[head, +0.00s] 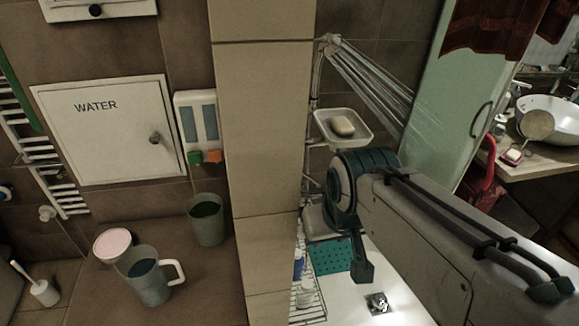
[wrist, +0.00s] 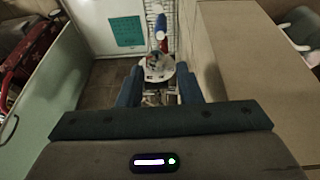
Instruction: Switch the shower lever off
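The shower head (head: 331,44) is at the top of the wall pipe (head: 316,75) in the head view, and water streams run from it down to the right. I cannot clearly make out the shower lever; my arm covers part of the wall below the soap dish. In the wrist view my gripper (wrist: 159,82) points down into the shower, with its two blue fingers apart. A small whitish round object with unclear details (wrist: 156,68) shows in the gap between them. I cannot tell what it is or whether the fingers touch it.
A soap dish (head: 361,138) with soap hangs beside the pipe. A tiled pillar (head: 262,130) stands left of the shower, and a green panel (head: 450,100) stands to the right. A teal mat (head: 331,257) lies on the white shower floor. A wire rack (head: 310,288) holds bottles.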

